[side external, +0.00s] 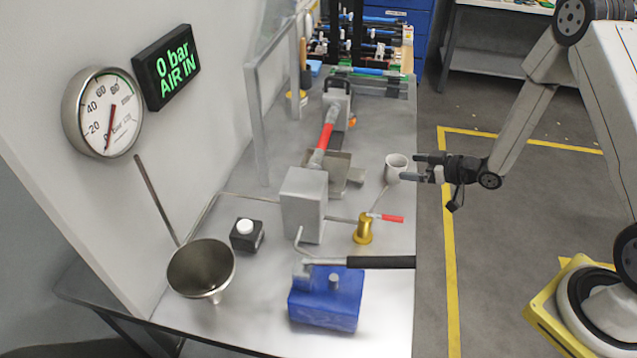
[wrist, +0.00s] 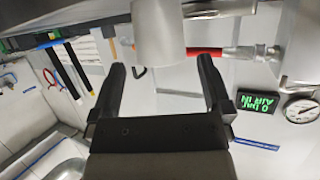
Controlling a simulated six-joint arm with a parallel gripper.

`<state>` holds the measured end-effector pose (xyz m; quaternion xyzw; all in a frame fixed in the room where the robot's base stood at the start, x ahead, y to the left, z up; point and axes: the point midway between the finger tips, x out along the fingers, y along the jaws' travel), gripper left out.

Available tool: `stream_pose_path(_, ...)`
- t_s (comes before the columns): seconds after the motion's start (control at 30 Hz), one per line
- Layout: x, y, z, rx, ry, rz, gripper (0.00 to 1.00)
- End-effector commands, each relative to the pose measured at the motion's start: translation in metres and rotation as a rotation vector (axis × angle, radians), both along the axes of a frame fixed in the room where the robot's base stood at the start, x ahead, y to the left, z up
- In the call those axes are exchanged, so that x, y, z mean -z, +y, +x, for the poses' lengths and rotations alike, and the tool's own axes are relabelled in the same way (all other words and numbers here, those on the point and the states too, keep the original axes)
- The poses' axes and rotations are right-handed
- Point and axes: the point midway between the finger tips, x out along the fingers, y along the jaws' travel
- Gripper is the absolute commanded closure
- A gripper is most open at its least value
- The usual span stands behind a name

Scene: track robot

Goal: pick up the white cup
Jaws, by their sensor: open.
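The white cup (side external: 396,168) stands upright near the right edge of the metal bench, and its open mouth shows. My gripper (side external: 424,168) is just right of the cup in the side view, held level and pointing at it. In the wrist view the cup (wrist: 158,32) fills the top middle, beyond the two dark fingertips of my gripper (wrist: 160,72). The fingers are spread apart with nothing between them. The cup's far side is hidden in the wrist view.
Left of the cup stand a metal bracket (side external: 340,172) and a grey block (side external: 304,205). A brass valve with a red handle (side external: 363,229), a blue block (side external: 325,300) and a funnel (side external: 201,268) are nearer. Open floor lies right of the bench.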

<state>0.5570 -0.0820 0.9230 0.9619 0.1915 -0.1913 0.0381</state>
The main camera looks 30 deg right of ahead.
Motion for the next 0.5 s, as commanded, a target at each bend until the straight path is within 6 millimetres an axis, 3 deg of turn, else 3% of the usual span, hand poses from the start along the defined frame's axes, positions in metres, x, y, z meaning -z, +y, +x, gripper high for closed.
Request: stream_pose_path(0.5,0.018,0.017,0.04,-0.001,0.001,-0.001,0.0)
